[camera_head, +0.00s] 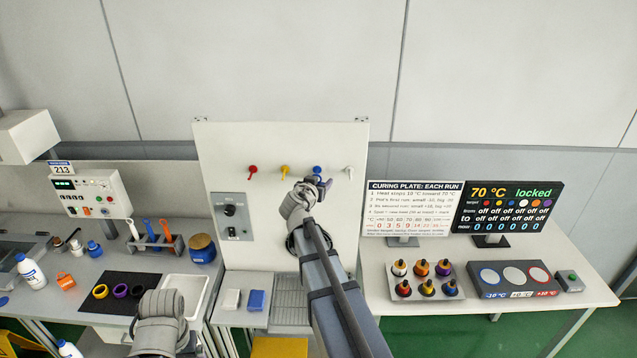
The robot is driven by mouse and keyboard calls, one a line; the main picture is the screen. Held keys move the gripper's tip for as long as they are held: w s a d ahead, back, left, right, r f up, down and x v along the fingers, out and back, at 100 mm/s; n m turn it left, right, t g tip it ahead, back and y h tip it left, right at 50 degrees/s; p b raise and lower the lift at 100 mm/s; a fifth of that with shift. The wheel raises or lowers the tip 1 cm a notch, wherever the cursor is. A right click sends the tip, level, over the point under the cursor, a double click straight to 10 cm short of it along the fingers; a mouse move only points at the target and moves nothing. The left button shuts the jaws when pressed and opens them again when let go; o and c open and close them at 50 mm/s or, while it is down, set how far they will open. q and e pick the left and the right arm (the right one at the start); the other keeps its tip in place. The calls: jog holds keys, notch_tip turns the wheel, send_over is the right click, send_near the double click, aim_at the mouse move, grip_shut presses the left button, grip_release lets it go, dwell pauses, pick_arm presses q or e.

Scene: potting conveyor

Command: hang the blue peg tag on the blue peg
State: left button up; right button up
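The blue peg (317,170) sticks out of the upright white panel (230,160), in a row with a red, a yellow and a white peg. My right gripper (319,184) is raised in front of the panel, just below the blue peg in the picture. A small dark blue-violet piece (326,185) shows at its fingertips and looks like the blue peg tag, held there. Whether it touches the peg cannot be told. My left gripper (163,305) is low at the left, over the bench; its fingertips are hidden.
The red peg (252,170), yellow peg (284,170) and white peg (349,170) are close neighbours. A white block (231,300) and a blue block (256,300) lie below the panel. A black mat (120,278) with rings is left; a bottle rack (423,283) is right.

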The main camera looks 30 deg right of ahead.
jog(key=o, duration=0.3)
jog(key=shift+w+d+r, duration=0.2)
jog(key=shift+w, duration=0.2)
jog(key=shift+w+d+r, duration=0.15)
jog(key=shift+w, duration=0.2)
jog(key=v, duration=0.1)
jog(key=p+v, duration=0.2)
jog(key=shift+s+a+f, duration=0.2)
jog(key=shift+s+a, duration=0.1)
jog(key=shift+s, duration=0.05)
pick_arm(q)
jog(key=r, duration=0.1)
jog(key=w+r, duration=0.1)
jog(key=d+p, duration=0.1)
jog(key=shift+w+d+r, duration=0.1)
jog(key=shift+w+r, duration=0.15)
jog(key=shift+r, duration=0.15)
pick_arm(e)
jog(key=v, duration=0.5)
jog(key=shift+s+d+f, duration=0.1)
jog(key=shift+s+f, duration=0.1)
jog(key=shift+f, duration=0.05)
pick_arm(q)
jog(key=shift+s, duration=0.1)
pick_arm(e)
jog(key=shift+s, duration=0.1)
